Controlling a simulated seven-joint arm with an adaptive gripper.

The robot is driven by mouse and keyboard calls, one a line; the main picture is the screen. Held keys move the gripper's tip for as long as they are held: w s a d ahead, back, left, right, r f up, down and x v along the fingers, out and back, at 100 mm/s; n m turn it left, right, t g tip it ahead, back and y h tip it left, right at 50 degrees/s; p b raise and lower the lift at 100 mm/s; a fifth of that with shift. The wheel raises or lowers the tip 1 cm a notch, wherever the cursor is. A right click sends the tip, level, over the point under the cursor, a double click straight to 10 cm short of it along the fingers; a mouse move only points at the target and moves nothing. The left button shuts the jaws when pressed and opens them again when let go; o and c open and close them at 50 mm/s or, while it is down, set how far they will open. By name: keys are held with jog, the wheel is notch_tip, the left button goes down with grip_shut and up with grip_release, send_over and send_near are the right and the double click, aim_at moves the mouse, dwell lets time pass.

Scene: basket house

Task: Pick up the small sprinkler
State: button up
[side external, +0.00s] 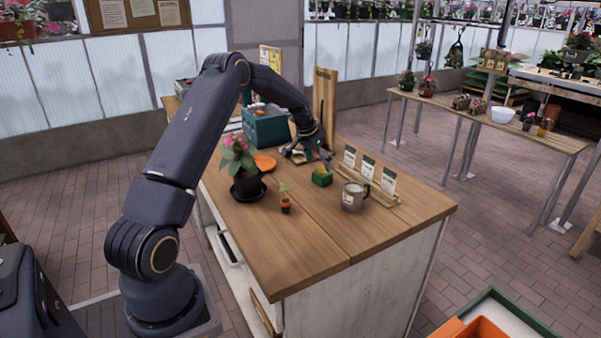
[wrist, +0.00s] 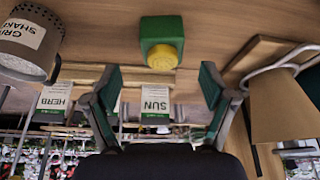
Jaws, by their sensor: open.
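A small green block with a round yellow part (side external: 321,177) stands on the wooden table; it may be the small sprinkler, but I cannot be sure. It also shows at the top middle of the wrist view (wrist: 162,42). My gripper (side external: 308,153) is just behind it in the side view, above the table. In the wrist view my gripper (wrist: 160,85) is open, with its green-lined fingers apart and nothing between them. The block lies beyond the fingertips, roughly centred. A grey labelled shaker mug (side external: 353,196) stands to its right; it shows upper left in the wrist view (wrist: 27,42).
A wooden holder with upright cards (side external: 370,178) is close by at the right. A potted pink plant (side external: 245,170), a small seedling pot (side external: 285,204) and an orange dish (side external: 265,163) are left. A teal crate (side external: 266,130) stands behind. The front tabletop is clear.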

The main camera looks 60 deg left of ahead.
aim_at(321, 169)
jog(key=shift+x, duration=3.2)
jog(key=shift+s+a, duration=0.15)
jog(key=shift+c, duration=0.4)
jog(key=c, duration=1.3)
jog(key=shift+o, duration=0.2)
jog(key=shift+r, duration=0.1)
